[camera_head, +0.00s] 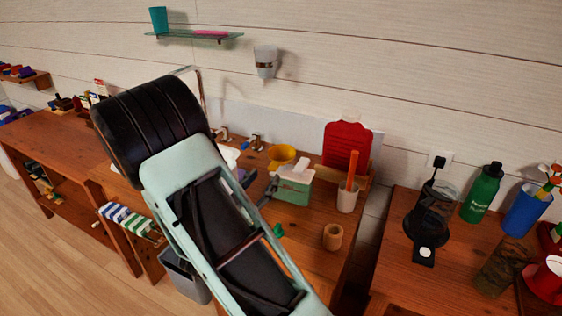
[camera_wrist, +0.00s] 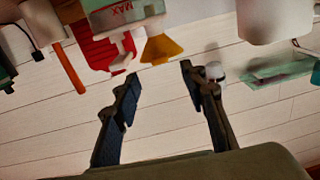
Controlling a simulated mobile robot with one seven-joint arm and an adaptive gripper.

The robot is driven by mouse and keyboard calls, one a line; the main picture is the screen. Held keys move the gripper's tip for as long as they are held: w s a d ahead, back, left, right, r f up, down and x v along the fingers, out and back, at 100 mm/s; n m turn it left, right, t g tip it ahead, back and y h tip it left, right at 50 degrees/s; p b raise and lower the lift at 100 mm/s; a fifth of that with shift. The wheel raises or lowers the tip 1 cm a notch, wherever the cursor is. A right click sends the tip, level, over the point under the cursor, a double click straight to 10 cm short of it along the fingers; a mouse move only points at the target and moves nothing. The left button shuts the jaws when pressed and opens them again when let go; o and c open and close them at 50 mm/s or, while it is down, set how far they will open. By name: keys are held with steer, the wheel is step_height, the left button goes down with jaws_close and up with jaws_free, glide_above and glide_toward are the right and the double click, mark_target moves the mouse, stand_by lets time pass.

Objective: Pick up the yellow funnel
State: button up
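The yellow funnel (camera_head: 281,155) is behind the green and white box (camera_head: 293,185) on the wooden table, near the wall. It also shows in the wrist view (camera_wrist: 161,48), upside down in that picture, just beyond my fingertips and roughly between them. My gripper (camera_wrist: 159,70) is open, with its two dark fingers apart and nothing between them. I see no contact with the funnel.
A glass shelf (camera_head: 195,36) and a wall-mounted cup (camera_head: 265,61) are above. A right-hand table (camera_head: 390,277) holds bottles and cups.

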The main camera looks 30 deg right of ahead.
mark_target(271, 169)
steer(key=p+x, duration=0.1)
steer(key=x, duration=0.5)
steer(key=shift+w+d+f, duration=0.15)
steer(key=shift+w+d, duration=0.1)
steer(key=shift+w, duration=0.05)
steer(key=shift+c, duration=0.2)
steer(key=c, duration=1)
